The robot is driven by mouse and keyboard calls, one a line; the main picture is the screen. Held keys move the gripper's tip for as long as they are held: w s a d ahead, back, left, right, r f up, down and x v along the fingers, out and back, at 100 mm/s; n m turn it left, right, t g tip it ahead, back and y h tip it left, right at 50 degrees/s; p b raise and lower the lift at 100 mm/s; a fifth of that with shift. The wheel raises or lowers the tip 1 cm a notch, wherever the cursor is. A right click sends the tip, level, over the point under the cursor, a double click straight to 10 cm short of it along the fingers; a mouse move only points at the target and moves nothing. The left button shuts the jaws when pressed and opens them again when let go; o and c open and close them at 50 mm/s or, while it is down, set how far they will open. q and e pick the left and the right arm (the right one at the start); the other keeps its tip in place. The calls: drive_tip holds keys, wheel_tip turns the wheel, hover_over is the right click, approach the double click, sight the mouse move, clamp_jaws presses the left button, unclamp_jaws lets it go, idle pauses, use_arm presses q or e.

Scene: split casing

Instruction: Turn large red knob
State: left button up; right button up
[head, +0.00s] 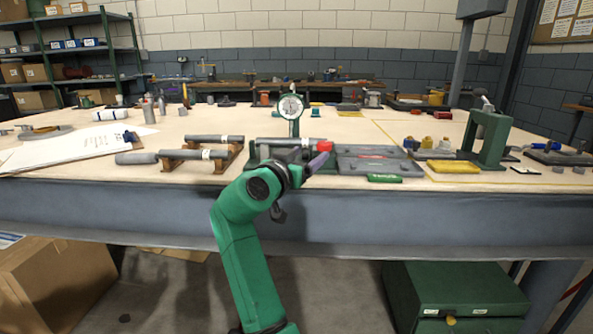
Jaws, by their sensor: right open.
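The red knob (324,146) shows at the middle of the workbench, at the right end of a grey cylinder beside a grey split plate (380,160). My right gripper (316,163) is open, at the end of a green arm that rises from the bottom of the picture. Its fingers overlap the lower left edge of the knob in the head view. I cannot tell whether they touch it. The gripper hides part of the cylinder and its mount. My left gripper is not in view.
Grey cylinders on wooden cradles (198,158) lie to the left. A green press (487,135) and a yellow block (455,167) stand to the right. The bench's front edge (400,185) lies under my arm.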

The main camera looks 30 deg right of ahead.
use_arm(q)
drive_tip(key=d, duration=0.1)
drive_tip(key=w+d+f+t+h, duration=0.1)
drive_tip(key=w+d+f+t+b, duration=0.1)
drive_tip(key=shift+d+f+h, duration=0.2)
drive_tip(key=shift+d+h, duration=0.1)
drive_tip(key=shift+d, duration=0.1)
use_arm(e)
drive_tip(key=v, duration=0.6)
